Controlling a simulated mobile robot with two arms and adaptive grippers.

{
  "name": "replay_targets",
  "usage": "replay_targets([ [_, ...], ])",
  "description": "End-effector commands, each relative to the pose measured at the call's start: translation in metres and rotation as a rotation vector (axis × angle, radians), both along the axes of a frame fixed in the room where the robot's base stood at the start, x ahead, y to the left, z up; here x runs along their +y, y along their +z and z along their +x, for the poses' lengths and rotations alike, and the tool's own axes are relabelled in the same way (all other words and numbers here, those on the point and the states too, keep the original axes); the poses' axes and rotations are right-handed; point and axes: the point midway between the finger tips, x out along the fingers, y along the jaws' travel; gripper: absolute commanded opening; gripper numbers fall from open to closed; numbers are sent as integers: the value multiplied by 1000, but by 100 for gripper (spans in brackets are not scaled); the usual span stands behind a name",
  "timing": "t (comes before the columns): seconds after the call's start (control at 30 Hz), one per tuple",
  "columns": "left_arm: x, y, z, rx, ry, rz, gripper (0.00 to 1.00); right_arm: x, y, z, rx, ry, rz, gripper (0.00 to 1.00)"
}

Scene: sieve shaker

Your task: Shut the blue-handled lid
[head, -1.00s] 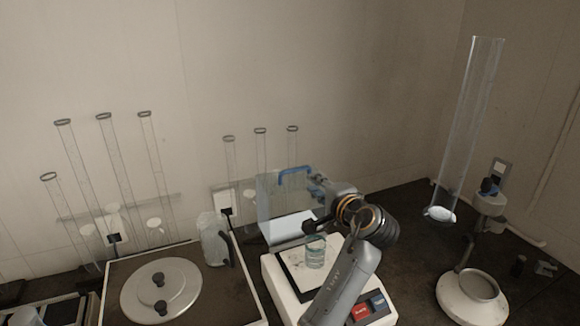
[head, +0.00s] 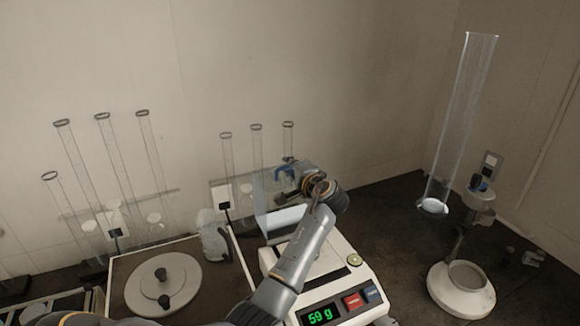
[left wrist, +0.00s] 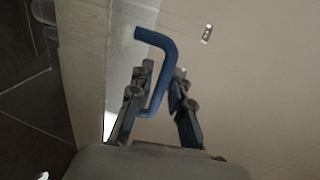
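The lid (head: 268,222) is a clear panel standing raised behind the white balance (head: 350,266). Its blue handle (head: 281,173) is near the top, partly covered by my left gripper (head: 289,169). In the left wrist view the blue handle (left wrist: 167,69) is a bent bar that passes between the two fingers of my left gripper (left wrist: 162,72). The fingers are apart, one on each side of the bar, with a gap showing. My left forearm crosses in front of the balance and hides much of its top. My right gripper is not in view.
The balance display reads 59 g, beside red and blue buttons. A clear bag-like object (head: 213,236) stands between. A tall tube (head: 462,125) and a white ring-shaped base (head: 461,290) are at right. Several thin tubes line the wall.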

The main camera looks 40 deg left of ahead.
Motion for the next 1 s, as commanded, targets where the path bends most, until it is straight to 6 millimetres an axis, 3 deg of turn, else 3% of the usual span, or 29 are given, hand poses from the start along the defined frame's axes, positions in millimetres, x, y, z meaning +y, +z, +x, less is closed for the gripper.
replay_targets([
  [0.07, 0, 0, 0, 0, 0, 0, 18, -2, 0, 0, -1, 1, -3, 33],
  [0.2, 0, 0, 0, 0, 0, 0, 0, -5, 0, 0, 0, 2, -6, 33],
  [0.67, -7, -2, -4, -12, -1, 26, 0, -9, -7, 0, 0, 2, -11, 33],
  [1.0, -51, 0, -25, -60, -2, 109, 0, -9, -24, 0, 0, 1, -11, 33],
])
